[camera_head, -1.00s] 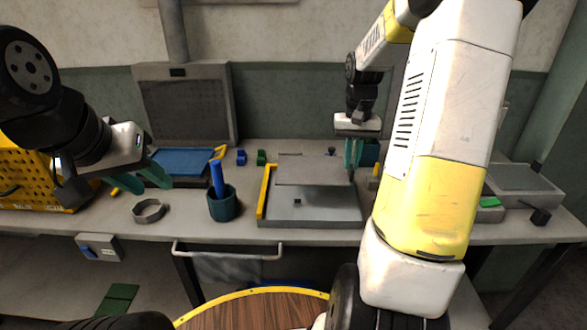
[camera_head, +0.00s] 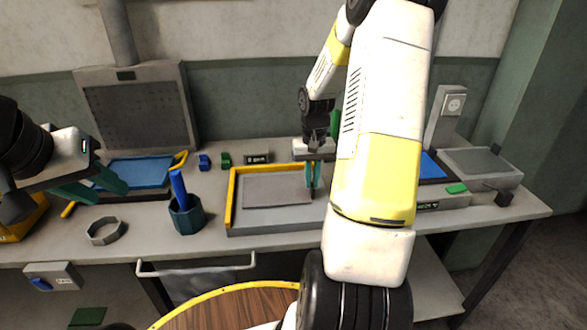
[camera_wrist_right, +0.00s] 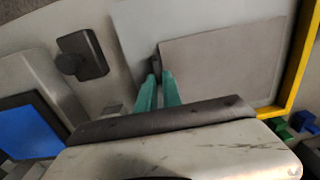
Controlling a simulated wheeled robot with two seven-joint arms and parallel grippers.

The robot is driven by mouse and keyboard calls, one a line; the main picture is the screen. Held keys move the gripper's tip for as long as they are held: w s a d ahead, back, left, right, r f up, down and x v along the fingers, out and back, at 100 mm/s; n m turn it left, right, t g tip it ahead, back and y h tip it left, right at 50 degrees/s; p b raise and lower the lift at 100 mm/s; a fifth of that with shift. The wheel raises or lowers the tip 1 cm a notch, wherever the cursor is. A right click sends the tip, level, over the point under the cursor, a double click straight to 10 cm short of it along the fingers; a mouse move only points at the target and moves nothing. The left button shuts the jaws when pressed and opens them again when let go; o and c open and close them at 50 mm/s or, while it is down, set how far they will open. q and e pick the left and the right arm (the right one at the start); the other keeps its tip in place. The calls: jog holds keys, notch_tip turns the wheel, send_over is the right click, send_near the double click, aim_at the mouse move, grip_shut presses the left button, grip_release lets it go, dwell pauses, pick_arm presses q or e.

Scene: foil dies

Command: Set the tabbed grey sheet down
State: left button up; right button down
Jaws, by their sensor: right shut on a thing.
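The tabbed grey sheet (camera_head: 275,191) lies flat over the inside of a shallow pale tray (camera_head: 285,228) with a yellow edge on its back and left. My right gripper (camera_head: 313,178) is at the sheet's right side, its green fingers pointing down. In the right wrist view the fingers (camera_wrist_right: 158,88) are shut on the dark tab at the edge of the sheet (camera_wrist_right: 215,65). I cannot tell whether the sheet touches the tray floor. My left gripper (camera_head: 98,185) is open and empty, over the left of the bench near the blue tray.
A blue tray (camera_head: 140,171), a dark teal cup (camera_head: 187,217) with a blue handle and a grey ring (camera_head: 105,231) stand left of the pale tray. Small blue and green blocks (camera_head: 225,160) sit behind. A grey box (camera_head: 480,162) stands at the right.

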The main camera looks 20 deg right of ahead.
jog(key=shift+f, duration=0.2)
jog(key=c, duration=1.5)
grip_release()
notch_tip(320, 180, up, 12)
jog(key=s+a+r+n+t, duration=0.1)
jog(key=s+a+r+t, duration=0.1)
jog(key=s+a, duration=0.3)
jog(key=s+a+r+n+t+y, duration=0.1)
jog(key=s+a+r+t, duration=0.1)
jog(key=s+a+r, duration=0.3)
jog(key=s+a+r+n+t+y, duration=0.1)
jog(key=s+a+r, duration=0.3)
jog(key=s, duration=0.5)
jog(key=shift+a+r+t, duration=0.2)
jog(key=shift+a+t, duration=0.4)
jog(key=shift+a, duration=0.45)
